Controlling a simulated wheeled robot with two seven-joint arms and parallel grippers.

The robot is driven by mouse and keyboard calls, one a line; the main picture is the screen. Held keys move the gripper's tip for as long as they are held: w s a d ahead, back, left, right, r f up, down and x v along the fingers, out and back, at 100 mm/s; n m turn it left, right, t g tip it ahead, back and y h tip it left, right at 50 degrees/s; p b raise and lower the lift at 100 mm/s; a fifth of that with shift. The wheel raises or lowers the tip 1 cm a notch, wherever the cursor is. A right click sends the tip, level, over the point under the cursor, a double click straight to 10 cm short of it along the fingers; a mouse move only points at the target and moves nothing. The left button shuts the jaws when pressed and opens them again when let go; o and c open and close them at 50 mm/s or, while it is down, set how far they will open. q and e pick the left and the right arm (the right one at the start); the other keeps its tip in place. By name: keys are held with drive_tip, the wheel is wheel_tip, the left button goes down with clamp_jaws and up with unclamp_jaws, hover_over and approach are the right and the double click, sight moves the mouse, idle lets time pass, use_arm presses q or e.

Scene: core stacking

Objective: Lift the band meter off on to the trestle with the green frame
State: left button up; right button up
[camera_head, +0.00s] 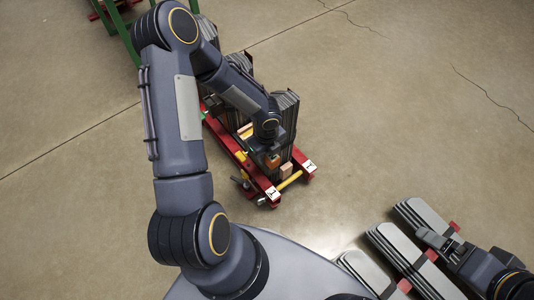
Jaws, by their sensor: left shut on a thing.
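My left gripper (270,152) is at the near end of a red stand (254,176), beside a stack of dark plates (287,104). It is shut on a small orange thing (272,161), which looks like the band meter; the gripper and my wrist partly hide it. I cannot tell whether it touches the stack or the stand. Part of the green-framed trestle (128,42) shows at the top left, partly behind my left arm. My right gripper (440,241) is at the lower right, above grey plates; its jaw opening is not clear.
More dark stacks stand on the red stand, partly behind my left arm. A yellow bar (289,180) crosses the stand's near end. Rows of grey plates (397,246) with red ends lie at the lower right. The concrete floor (400,120) right of the stand is clear.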

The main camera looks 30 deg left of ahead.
use_arm(q)
drive_tip(key=shift+c, duration=0.7)
drive_tip(key=shift+r, duration=0.15)
